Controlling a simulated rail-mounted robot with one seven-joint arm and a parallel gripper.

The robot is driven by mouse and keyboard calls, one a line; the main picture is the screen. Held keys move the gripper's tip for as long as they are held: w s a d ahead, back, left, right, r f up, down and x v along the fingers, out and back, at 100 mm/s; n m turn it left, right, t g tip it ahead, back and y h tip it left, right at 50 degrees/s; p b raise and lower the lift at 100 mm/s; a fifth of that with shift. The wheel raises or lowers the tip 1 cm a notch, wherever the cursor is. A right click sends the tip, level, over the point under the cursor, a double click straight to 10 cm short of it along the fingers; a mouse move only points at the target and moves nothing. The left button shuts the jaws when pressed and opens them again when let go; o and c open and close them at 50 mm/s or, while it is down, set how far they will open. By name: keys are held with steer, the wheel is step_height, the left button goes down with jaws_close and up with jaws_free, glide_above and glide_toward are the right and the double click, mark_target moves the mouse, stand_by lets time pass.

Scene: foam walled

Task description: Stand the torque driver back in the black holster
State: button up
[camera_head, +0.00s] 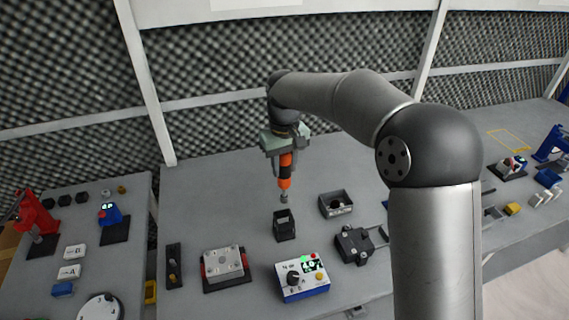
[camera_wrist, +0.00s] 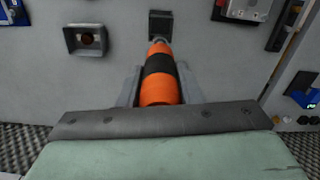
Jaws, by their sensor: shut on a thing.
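The torque driver (camera_head: 285,171) has an orange body with a black band and a grey tip, and hangs upright with its tip down. My gripper (camera_head: 285,152) is shut on its upper part. In the wrist view the driver (camera_wrist: 159,78) sits between the fingers of my gripper (camera_wrist: 158,88). The black holster (camera_head: 284,226) is a small open box standing on the table. In the head view the driver's tip shows just above the holster's back edge. In the wrist view the holster (camera_wrist: 161,24) lies just beyond the tip. The tip appears outside the holster; the exact gap is unclear.
A grey bin (camera_head: 336,204) stands right of the holster, with a black clamp-like block (camera_head: 354,245) in front of it. A blue-and-white meter box (camera_head: 302,278) stands in front of the holster. A grey plate fixture (camera_head: 224,265) is at left. The table behind the holster is clear.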

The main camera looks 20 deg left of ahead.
steer(key=shift+f+b, duration=1.75)
steer(key=shift+f, duration=1.1)
steer(key=shift+f+b, duration=2.6)
steer(key=shift+f, duration=2.1)
steer(key=o, duration=1.1)
steer(key=shift+r, duration=0.1)
step_height(320, 180, up, 17)
glide_above(284, 181)
steer(key=w, duration=0.2)
steer(key=shift+s+a+r, duration=0.15)
steer(key=shift+s+a, duration=0.05)
steer(key=shift+s, duration=0.05)
